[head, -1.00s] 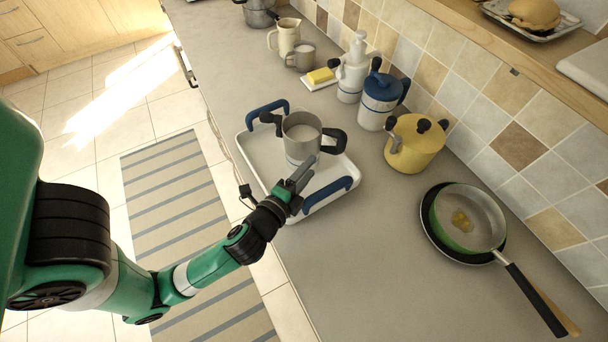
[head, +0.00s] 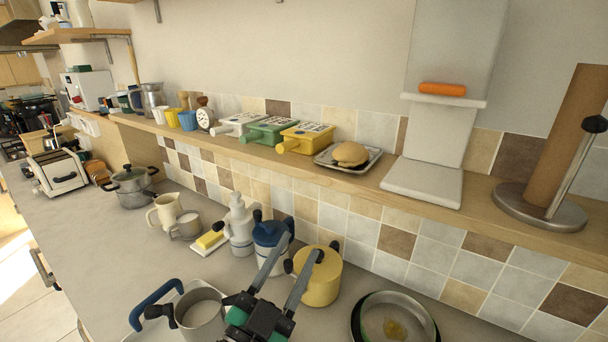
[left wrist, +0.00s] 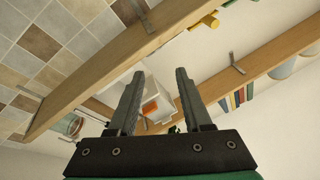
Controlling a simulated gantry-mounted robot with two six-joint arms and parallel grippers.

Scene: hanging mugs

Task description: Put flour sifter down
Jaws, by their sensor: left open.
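The flour sifter (head: 203,316), a grey metal cup with white powder in it and a dark handle, stands upright on a white tray at the bottom of the head view. One blue tray handle (head: 150,304) shows beside it; the lower part of both is cut off. My left gripper (head: 299,248) is open and empty, to the right of the sifter and apart from it, fingers pointing up and away. In the left wrist view the open fingers (left wrist: 158,74) have nothing between them. My right gripper is not in view.
A blue-lidded jar (head: 270,240) and a yellow pot (head: 322,284) stand close behind my left gripper. A pan (head: 412,312) lies to the right. A wooden shelf (head: 375,191) with several items runs above the counter. Clear counter (head: 85,240) lies at left.

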